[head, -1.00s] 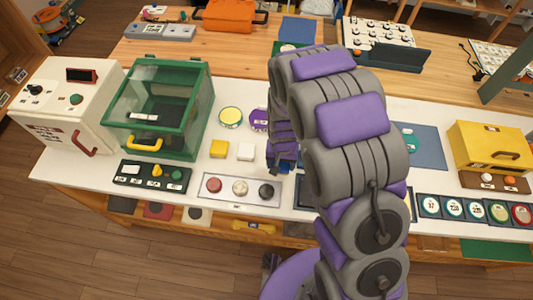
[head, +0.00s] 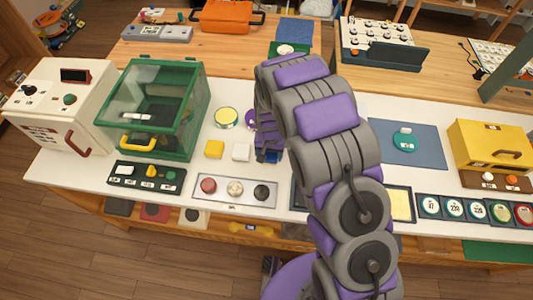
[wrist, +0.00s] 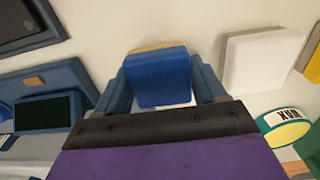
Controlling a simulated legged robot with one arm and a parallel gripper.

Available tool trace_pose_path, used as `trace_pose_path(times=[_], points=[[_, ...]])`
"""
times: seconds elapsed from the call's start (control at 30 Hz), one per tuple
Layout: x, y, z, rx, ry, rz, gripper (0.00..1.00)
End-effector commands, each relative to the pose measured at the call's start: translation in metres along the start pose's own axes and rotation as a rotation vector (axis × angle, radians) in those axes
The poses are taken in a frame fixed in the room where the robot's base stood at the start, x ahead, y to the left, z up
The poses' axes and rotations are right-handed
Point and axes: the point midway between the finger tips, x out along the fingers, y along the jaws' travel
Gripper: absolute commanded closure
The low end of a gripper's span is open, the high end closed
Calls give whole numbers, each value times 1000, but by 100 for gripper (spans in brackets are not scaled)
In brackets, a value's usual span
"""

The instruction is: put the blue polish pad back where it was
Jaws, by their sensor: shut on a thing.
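My gripper (wrist: 163,88) is shut on the blue polish pad (wrist: 158,78), with one finger on either side of it. A thin tan edge shows along the pad's far side. In the head view my gripper (head: 269,155) is over the white table, just right of the white pad (head: 242,152), and mostly hides the blue pad. The white pad also shows in the wrist view (wrist: 262,60), apart from the right finger. A yellow pad (head: 214,149) lies left of the white one. I cannot tell whether the blue pad touches the table.
A tray with red, white and black knobs (head: 235,206) lies in front. A yellow-topped tin (head: 227,117) and a purple round thing (head: 252,120) stand behind the pads. The green glass box (head: 190,140) is left. A blue mat (head: 430,150) lies right.

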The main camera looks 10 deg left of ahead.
Motion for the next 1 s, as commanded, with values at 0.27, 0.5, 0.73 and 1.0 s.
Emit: trace_pose_path(times=[0.27,0.5,0.73,1.0], points=[[5,-10,-2,-1,1,12,63],[7,-12,-2,-2,0,14,10],[7,-10,-2,-1,-3,11,5],[8,-9,-1,-1,-5,13,5]])
